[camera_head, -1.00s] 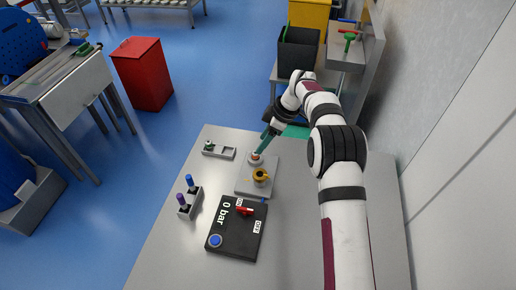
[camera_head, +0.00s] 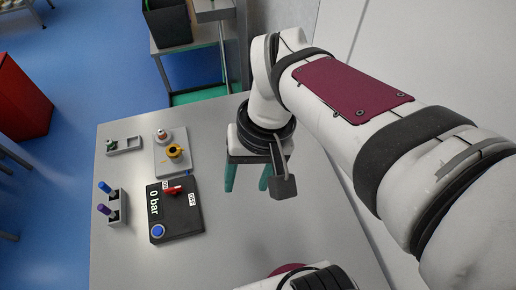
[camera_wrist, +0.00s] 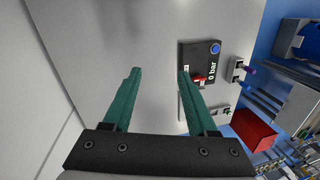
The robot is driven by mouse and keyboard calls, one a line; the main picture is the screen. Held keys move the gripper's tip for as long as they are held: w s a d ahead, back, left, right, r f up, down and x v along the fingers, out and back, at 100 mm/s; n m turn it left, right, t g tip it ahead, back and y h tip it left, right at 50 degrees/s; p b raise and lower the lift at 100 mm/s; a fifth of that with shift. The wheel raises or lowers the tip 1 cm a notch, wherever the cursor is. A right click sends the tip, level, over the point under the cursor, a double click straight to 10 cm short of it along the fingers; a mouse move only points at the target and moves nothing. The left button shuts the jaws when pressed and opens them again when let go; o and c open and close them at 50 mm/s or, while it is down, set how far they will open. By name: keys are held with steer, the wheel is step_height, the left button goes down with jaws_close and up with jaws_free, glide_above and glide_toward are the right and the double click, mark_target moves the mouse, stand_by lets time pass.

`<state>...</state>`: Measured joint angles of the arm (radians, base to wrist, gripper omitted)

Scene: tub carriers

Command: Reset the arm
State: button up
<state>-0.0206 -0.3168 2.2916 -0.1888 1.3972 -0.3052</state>
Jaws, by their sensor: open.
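My gripper (camera_head: 248,178) is open and empty, its two green fingers held over the bare right part of the grey table (camera_head: 270,225). It points down, apart from everything on the table. The fingers also show in the wrist view (camera_wrist: 158,72), spread wide with only table top between them. My white arm folds in from the right in the head view.
On the table's left stand a black panel (camera_head: 185,218) reading "0 bar" with red handle and blue button, a grey plate (camera_head: 160,160) with a yellow valve, a small holder (camera_head: 128,145), and a rack (camera_head: 122,204) with blue and purple items. A red bin (camera_head: 22,100) stands beyond.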

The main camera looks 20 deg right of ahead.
steer(key=s+d+f+m, duration=0.1)
steer(key=s+f+m, duration=0.2)
steer(key=s, duration=0.4)
steer(key=shift+s+d+f+m, duration=0.15)
steer(key=shift+s+m, duration=0.05)
steer(key=shift+m, duration=0.2)
